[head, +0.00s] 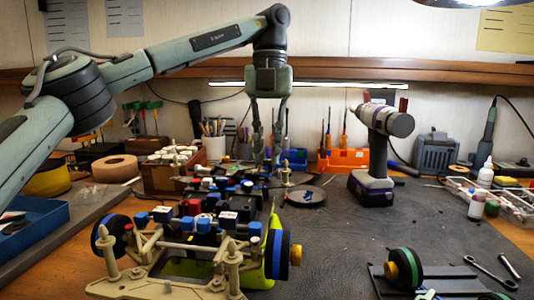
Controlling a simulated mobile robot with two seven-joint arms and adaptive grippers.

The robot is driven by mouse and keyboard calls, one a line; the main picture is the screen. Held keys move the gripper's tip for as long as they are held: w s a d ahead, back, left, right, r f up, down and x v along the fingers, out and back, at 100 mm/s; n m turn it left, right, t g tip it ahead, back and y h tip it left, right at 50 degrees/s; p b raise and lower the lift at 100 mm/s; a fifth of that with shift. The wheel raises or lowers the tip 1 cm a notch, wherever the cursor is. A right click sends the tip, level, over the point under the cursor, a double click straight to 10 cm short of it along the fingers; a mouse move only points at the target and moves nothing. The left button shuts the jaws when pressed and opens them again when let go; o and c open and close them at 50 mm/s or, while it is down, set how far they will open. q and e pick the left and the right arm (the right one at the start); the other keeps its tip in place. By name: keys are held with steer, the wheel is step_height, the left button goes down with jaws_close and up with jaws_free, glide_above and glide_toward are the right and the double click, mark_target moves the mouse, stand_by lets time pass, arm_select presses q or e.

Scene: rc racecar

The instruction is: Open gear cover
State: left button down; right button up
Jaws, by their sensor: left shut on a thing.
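The RC racecar (215,215) stands on the dark mat, with its tan front frame and blue-rimmed wheels nearest me. Its middle is crowded with blue, red, black and white parts. My left gripper (268,158) points straight down over the far end of the car. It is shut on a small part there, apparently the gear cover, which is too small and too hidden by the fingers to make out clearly. I cannot tell whether the cover is raised. My right gripper is not in view.
A purple-grey power drill (373,187) stands right of the car, near a small round dish (305,197). A loose green-rimmed wheel (405,268) and wrenches (492,270) lie front right. A blue tray (40,232) is at left. The mat right of the car is mostly clear.

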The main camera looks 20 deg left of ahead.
arm_select(q)
steer(key=shift+w+r+g, duration=0.1)
steer(key=shift+g, duration=0.3)
steer(key=shift+w+r, duration=0.1)
steer(key=shift+r, duration=0.15)
steer(key=c, duration=1.5)
jaws_free()
steer(key=shift+c, duration=0.2)
steer(key=shift+f, duration=0.15)
